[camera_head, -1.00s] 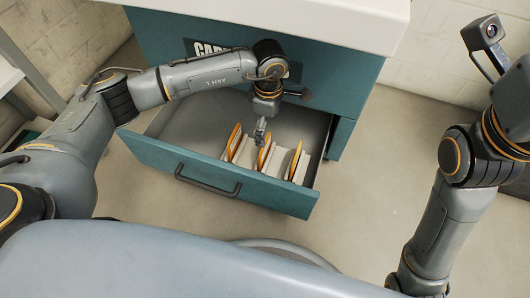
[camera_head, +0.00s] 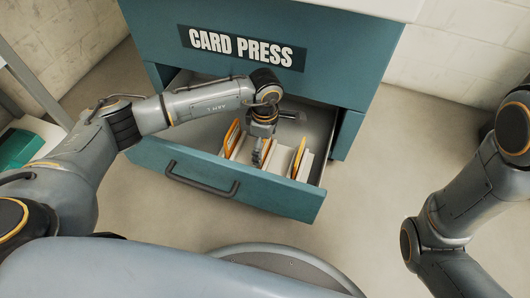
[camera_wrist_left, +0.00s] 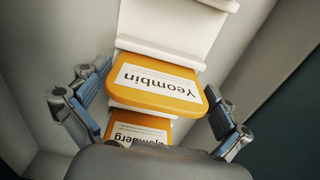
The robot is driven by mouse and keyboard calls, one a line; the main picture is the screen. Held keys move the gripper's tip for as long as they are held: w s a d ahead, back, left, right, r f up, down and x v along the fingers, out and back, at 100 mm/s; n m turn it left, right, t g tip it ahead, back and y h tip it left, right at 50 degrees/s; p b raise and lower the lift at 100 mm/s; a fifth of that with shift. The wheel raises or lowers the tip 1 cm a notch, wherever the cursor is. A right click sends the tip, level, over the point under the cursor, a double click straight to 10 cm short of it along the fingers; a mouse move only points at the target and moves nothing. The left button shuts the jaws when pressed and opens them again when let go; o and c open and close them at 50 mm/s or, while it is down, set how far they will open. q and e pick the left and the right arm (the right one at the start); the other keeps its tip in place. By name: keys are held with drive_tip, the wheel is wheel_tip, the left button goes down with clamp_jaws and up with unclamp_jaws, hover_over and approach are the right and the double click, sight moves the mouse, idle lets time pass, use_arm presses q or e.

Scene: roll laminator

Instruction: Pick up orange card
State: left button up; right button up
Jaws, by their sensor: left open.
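Several orange cards stand in a row between pale dividers in an open teal drawer (camera_head: 210,180). The right card (camera_head: 298,157) and left card (camera_head: 231,138) show in the head view; my left gripper (camera_head: 257,158) partly hides the middle one. My right gripper is out of view.
The teal cabinet marked "CARD PRESS" (camera_head: 243,48) stands directly behind the drawer. The drawer has a dark handle (camera_head: 200,182) on its front. The drawer's left part is empty. Bare floor (camera_head: 365,190) lies to its right.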

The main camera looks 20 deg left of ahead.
use_arm(q)
drive_tip(key=shift+f, duration=0.45)
drive_tip(key=shift+r, duration=0.1)
drive_tip(key=c, duration=0.8)
